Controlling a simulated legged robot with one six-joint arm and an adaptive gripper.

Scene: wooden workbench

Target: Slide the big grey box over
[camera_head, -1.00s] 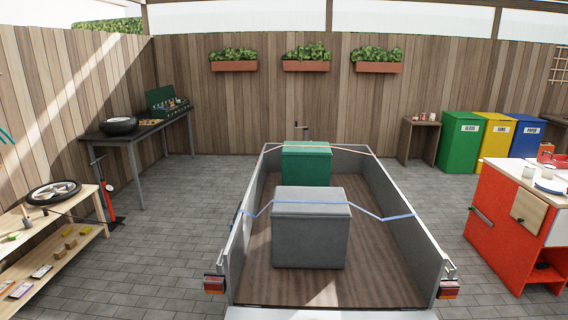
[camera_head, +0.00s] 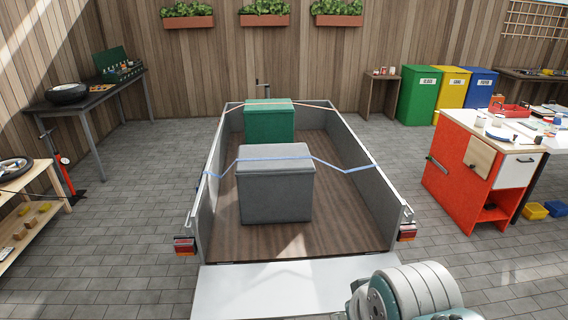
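The big grey box (camera_head: 274,190) stands upright on the brown wooden floor of the trailer (camera_head: 330,225), left of the middle and close to the left side wall. A blue strap (camera_head: 335,166) runs from wall to wall across the trailer and passes over the box's top. A green box (camera_head: 269,122) stands behind it near the trailer's front end. Part of my arm shows at the bottom right, apart from the box. My gripper is not in view.
The trailer's light tailgate (camera_head: 275,287) lies lowered at the rear. A red cabinet (camera_head: 460,180) stands on the right, and a wooden shelf (camera_head: 50,205) on the left. Green, yellow and blue bins stand at the back right. Paved floor is free on both sides of the trailer.

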